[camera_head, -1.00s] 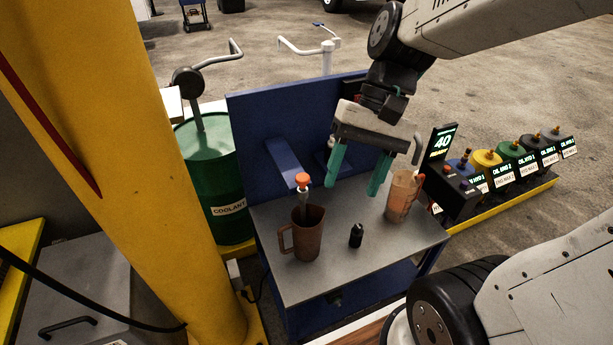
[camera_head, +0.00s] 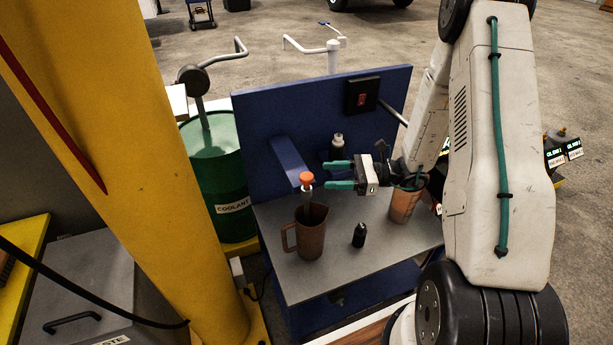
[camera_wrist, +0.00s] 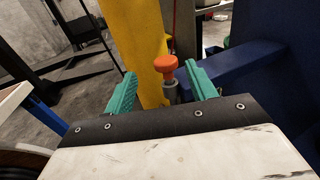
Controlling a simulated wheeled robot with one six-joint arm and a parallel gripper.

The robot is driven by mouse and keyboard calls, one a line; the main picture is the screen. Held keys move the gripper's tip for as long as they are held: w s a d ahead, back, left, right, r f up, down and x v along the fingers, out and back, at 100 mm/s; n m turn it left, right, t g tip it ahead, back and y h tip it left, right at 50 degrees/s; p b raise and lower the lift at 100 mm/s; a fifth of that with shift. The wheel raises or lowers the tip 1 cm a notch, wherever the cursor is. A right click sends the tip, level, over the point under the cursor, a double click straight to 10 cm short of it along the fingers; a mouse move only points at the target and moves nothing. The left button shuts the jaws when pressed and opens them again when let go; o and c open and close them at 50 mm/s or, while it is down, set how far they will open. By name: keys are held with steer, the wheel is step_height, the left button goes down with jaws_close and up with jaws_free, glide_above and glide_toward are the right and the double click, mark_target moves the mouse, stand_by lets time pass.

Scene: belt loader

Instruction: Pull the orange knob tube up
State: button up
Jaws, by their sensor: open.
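The orange knob (camera_head: 306,177) tops a grey tube (camera_head: 307,195) that stands upright in or over the brown jug (camera_head: 311,232) on the bench. In the wrist view the orange knob (camera_wrist: 166,64) shows just beyond and between the two green fingertips. My gripper (camera_head: 335,176) points left, level with the knob and just to its right, with a small gap. It is open and empty, and also shows in the wrist view (camera_wrist: 160,82). The tube's lower end is hidden by the jug.
A second jug (camera_head: 403,205) stands on the bench (camera_head: 290,275) at right, partly behind my arm. A small black bottle (camera_head: 359,235) stands between the jugs. The blue back panel (camera_head: 270,120) with its bracket (camera_head: 288,158) rises behind. A yellow post (camera_head: 130,150) is at left.

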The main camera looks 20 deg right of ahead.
mark_target(307, 175)
steer(key=shift+m+t, duration=0.3)
steer(key=shift+m, duration=0.1)
steer(key=x, duration=0.5)
steer(key=f+x, duration=0.1)
steer(key=x, duration=0.1)
steer(key=shift+w+a, duration=0.15)
steer(key=shift+w, duration=0.15)
jaws_close()
step_height(307, 175, up, 22)
jaws_free()
